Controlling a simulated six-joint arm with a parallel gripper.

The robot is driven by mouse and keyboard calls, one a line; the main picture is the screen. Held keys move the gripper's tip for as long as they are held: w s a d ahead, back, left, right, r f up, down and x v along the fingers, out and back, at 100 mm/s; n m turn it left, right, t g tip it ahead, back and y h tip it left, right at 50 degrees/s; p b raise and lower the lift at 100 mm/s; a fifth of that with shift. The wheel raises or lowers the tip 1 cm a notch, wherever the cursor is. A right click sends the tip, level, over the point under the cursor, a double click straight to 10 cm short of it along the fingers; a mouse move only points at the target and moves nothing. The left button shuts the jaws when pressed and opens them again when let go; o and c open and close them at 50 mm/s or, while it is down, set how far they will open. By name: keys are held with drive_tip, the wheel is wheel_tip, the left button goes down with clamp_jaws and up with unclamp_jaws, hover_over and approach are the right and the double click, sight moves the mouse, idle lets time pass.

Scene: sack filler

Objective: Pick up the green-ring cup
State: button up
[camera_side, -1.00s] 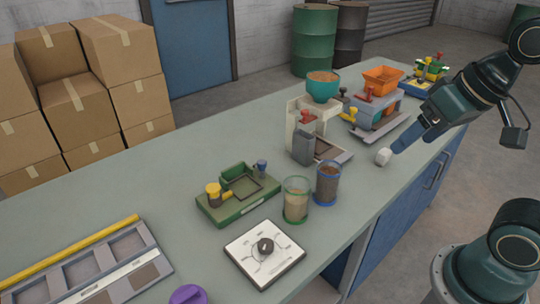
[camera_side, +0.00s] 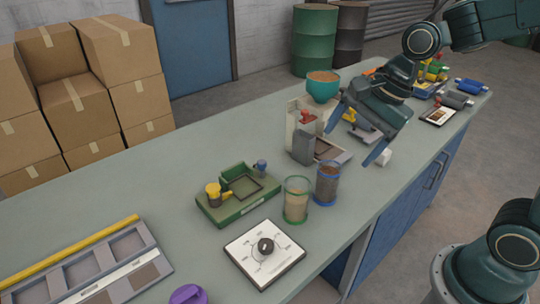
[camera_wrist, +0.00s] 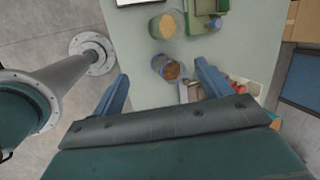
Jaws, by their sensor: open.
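The green-ring cup (camera_side: 296,202) is a clear cup of tan grain, upright on the bench. It also shows near the top of the wrist view (camera_wrist: 163,27). The blue-ring cup (camera_side: 327,186), with darker brown contents, stands close to its right. It lies between my fingers in the wrist picture (camera_wrist: 167,68). My gripper (camera_side: 357,137) is open and empty, above the bench to the right of and behind both cups. Its two blue fingers show in the wrist view (camera_wrist: 161,73), with the green-ring cup beyond the blue-ring one.
A green tray fixture (camera_side: 238,197) stands left of the cups. A white dial plate (camera_side: 265,262) lies in front. A grey-white filler with a teal bowl (camera_side: 322,88) stands behind them. A small white block (camera_side: 384,158) is near one fingertip.

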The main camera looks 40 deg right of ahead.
sight(302, 181)
drive_tip(key=w+a+f+m+g+y, duration=0.1)
drive_tip(key=w+f+m, duration=0.3)
drive_tip(key=m, duration=0.4)
drive_tip(key=shift+w+a+f+m, duration=0.3)
drive_tip(key=shift+w+a+f, duration=0.1)
drive_tip(key=shift+w+a, duration=0.2)
drive_tip(key=shift+f, duration=0.1)
drive_tip(key=shift+x, duration=4.2)
drive_tip(key=shift+a, duration=0.15)
drive_tip(key=shift+x, duration=2.55)
